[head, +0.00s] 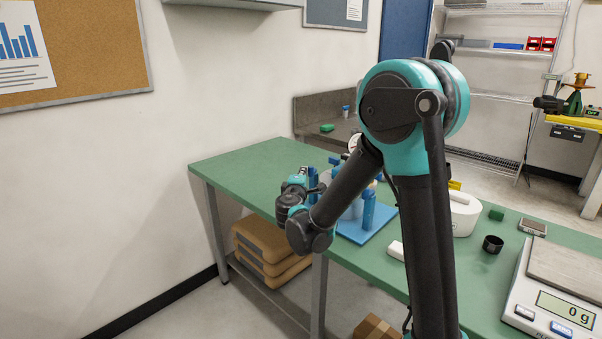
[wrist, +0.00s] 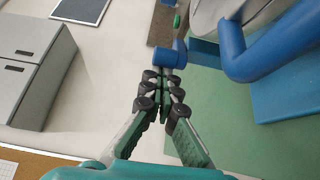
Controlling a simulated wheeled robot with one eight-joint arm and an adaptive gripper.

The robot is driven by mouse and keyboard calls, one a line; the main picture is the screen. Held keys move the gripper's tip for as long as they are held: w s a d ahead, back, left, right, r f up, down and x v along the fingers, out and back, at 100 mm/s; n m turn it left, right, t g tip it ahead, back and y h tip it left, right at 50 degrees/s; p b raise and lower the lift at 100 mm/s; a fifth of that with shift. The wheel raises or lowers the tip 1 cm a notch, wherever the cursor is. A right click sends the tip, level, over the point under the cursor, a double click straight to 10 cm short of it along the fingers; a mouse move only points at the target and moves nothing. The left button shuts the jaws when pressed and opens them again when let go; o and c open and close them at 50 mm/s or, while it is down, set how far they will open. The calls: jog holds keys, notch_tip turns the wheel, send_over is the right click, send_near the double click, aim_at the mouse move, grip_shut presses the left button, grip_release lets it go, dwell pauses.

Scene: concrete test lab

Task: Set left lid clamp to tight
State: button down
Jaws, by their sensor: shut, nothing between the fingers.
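In the wrist view my gripper (wrist: 163,76) is shut and empty. A short blue part with a rounded end (wrist: 170,56) lies right at its fingertips; it looks like a clamp lever, but I cannot tell whether they touch. A thick bent blue bar (wrist: 268,52) stands to the right, over a blue base plate (wrist: 290,90). A pale grey rounded body (wrist: 208,14) shows at the top. In the head view the blue base plate (head: 352,235) lies on the green bench, with an upright blue part (head: 369,208) on it. My arm hides most of the fixture, and the clamp's setting cannot be read.
The green bench (head: 243,165) is clear at its far left end. To the right are a white container (head: 464,213), a black cup (head: 493,244) and a scale (head: 560,285). A wall stands behind and left of the bench. Tan cases (head: 262,240) lie on the lower shelf.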

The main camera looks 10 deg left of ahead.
jog(key=shift+s+d, duration=0.2)
jog(key=shift+d, duration=0.35)
jog(key=shift+s+d, duration=0.15)
jog(key=shift+d, duration=1.3)
jog(key=shift+s, duration=0.15)
jog(key=s, duration=1.1)
jog(key=shift+s+a, duration=0.35)
jog(key=shift+s, duration=0.05)
